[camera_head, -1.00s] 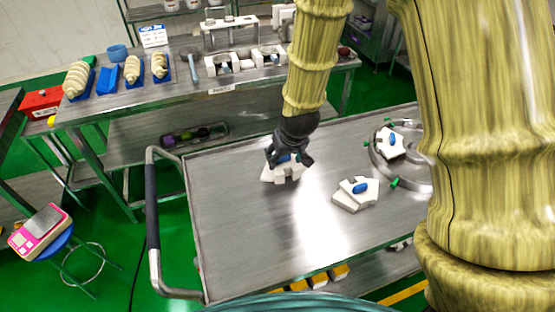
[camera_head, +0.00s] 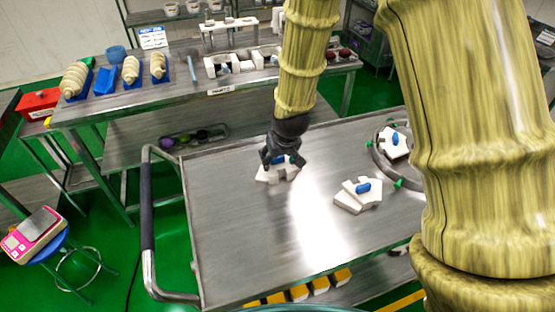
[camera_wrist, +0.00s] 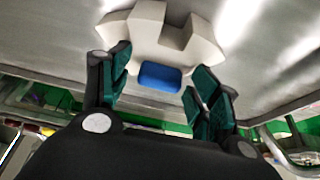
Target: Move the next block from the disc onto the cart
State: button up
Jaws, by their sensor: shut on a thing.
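My gripper (camera_head: 282,162) is shut on a white angular block (camera_head: 268,174) with a blue handle, over the far middle part of the cart's metal top (camera_head: 235,230). The wrist view shows the fingers (camera_wrist: 160,90) on either side of the blue handle (camera_wrist: 160,76), with the white body (camera_wrist: 150,30) beyond. I cannot tell if this block touches the cart or hangs just above it. A second white block (camera_head: 348,202) with a blue handle lies on the cart to the right. A third (camera_head: 394,151) sits on the round disc (camera_head: 374,162), partly hidden by my arm.
The cart's push handle (camera_head: 148,215) is at its left. A workbench (camera_head: 130,108) with trays and moulds stands behind. A pink scale (camera_head: 35,235) is on a stool at the left. Yellow-topped blocks (camera_head: 320,285) lie on a lower shelf. The cart's left and front top is clear.

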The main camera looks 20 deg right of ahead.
jog(key=o, duration=1.2)
jog(key=shift+f, duration=0.1)
jog(key=shift+o, duration=0.2)
jog(key=b+v, duration=0.1)
jog(key=v, duration=1.1)
